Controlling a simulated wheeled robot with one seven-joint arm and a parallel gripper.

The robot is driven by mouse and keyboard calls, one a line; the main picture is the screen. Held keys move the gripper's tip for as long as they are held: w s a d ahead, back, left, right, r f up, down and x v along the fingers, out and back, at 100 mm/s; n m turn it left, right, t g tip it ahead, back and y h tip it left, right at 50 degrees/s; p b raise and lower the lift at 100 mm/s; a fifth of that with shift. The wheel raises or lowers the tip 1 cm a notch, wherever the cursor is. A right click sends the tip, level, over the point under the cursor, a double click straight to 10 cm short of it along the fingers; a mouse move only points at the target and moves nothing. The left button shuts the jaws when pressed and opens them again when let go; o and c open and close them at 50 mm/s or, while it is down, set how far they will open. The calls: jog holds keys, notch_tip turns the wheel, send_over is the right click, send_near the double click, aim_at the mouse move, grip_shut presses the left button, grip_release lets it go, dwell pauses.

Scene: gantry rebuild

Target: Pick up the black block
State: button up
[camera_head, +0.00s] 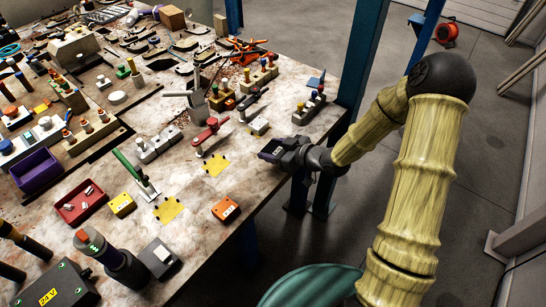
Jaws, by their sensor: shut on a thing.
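My gripper (276,151) is at the right edge of the worktable (240,185), just above the top or touching it; I cannot tell which. It points left, with my yellow-banded arm reaching in from the right. Its jaws are shut on a small dark piece, which looks like the black block (267,155). The block and the dark jaws blend together, so its outline is partly hidden.
A blue post (364,55) rises behind my arm.

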aim_at(273, 148)
jog(key=shift+r, duration=2.25)
